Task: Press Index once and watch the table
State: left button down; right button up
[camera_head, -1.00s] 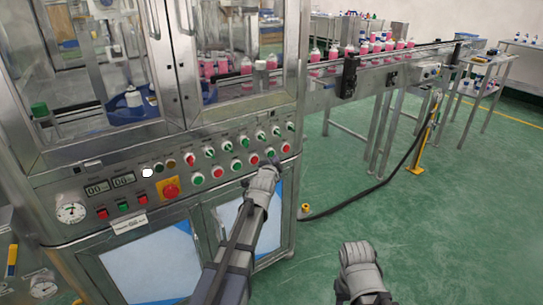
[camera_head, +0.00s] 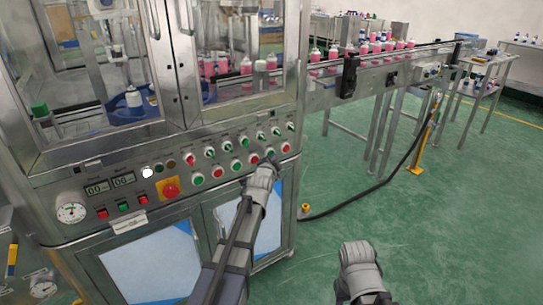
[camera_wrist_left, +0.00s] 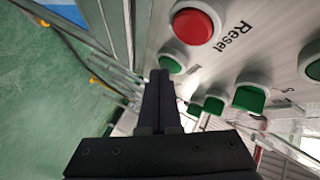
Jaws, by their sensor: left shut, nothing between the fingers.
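My left gripper (camera_head: 268,166) is shut and empty, with its tips at the right part of the lower button row on the machine's front panel. In the left wrist view its dark fingers (camera_wrist_left: 160,82) end close beside a green button (camera_wrist_left: 170,64); whether they touch it I cannot tell. A red button (camera_wrist_left: 193,26) with the label "Reset" is beside that one. No label "Index" is readable. The table behind the glass is blue (camera_head: 112,113), and a white bottle (camera_head: 133,98) stands on it. My right gripper (camera_head: 358,262) hangs over the floor; its fingers cannot be made out.
A red emergency stop on a yellow plate (camera_head: 170,188) and a lit white lamp (camera_head: 147,172) are on the panel's left part. A conveyor (camera_head: 385,57) with several pink bottles runs off right. A black cable (camera_head: 365,193) lies on the green floor. The floor at right is mostly clear.

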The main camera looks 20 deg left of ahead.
pick_arm(q)
jog(key=shift+w+a, duration=0.1)
jog(key=shift+a, duration=0.05)
dwell(0.5)
jog(key=shift+s+d, duration=0.5)
jog(key=shift+d, duration=0.2)
jog(key=shift+s+d, duration=0.8)
jog(key=shift+d, duration=0.2)
jog(key=shift+s+d, duration=0.75)
jog(key=shift+d, duration=0.2)
